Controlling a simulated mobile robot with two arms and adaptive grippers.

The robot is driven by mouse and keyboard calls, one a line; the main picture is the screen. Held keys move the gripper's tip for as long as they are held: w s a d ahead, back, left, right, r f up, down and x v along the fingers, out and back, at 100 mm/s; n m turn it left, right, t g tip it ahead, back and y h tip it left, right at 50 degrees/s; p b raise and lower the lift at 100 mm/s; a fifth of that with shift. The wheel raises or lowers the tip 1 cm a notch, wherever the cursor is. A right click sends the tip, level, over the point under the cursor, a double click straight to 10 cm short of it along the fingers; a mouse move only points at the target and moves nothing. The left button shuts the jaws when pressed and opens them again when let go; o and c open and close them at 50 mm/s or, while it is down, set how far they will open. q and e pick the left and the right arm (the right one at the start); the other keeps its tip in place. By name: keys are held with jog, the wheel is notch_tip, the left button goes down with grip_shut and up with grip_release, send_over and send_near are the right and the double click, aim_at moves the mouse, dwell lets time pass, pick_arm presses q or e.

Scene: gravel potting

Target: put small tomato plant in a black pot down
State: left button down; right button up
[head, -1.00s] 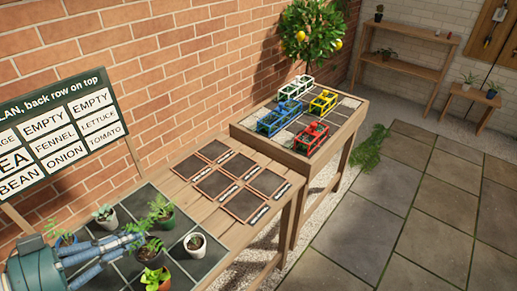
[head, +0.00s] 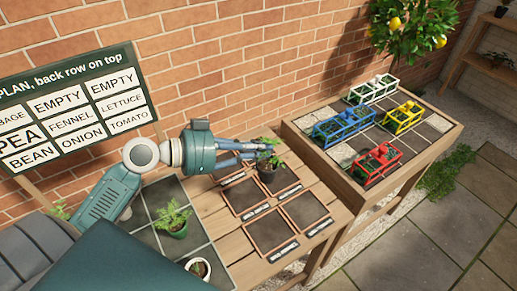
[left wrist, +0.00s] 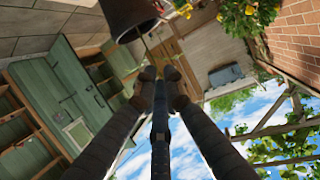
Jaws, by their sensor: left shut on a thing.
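The small tomato plant in a black pot (head: 268,174) is held upright over the back right part of the dark labelled squares on the wooden bench. My left gripper (head: 264,151) reaches in from the left and is shut on it near the pot's top. I cannot tell whether the pot's base touches the bench. In the left wrist view the dark pot (left wrist: 128,17) shows at the top, just past the closed fingertips (left wrist: 160,75). The dark squares (head: 243,195) lie in two rows, some partly hidden by the pot and arm. My right gripper is not in view.
A plant in a green pot (head: 174,229) and a white pot (head: 196,266) stand on the dark tiles at left. The plan board (head: 72,110) leans behind. A second table (head: 352,187) holds blue, yellow, red and white crates. The front squares are clear.

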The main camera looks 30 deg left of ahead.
pick_arm(q)
jog(key=w+a+r+n+t+y+b, duration=0.15)
jog(key=w+a+r+n+y, duration=0.3)
jog(key=w, duration=0.45)
jog(key=w+a+r+n+t+y+b, duration=0.1)
jog(key=w+a+r+n+t+y, duration=0.1)
jog(key=w+a+n+y, duration=0.45)
notch_tip(320, 180, down, 20)
jog(key=w+m+h, duration=0.1)
jog(key=w+m, duration=0.1)
jog(key=m, duration=0.1)
jog(key=shift+w+a+h, duration=0.4)
jog(key=shift+a, duration=0.05)
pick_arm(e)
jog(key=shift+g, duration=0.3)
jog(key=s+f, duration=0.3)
pick_arm(q)
jog(key=shift+f, duration=0.1)
jog(key=c, duration=1.8)
grip_release()
jog(key=shift+c, duration=0.2)
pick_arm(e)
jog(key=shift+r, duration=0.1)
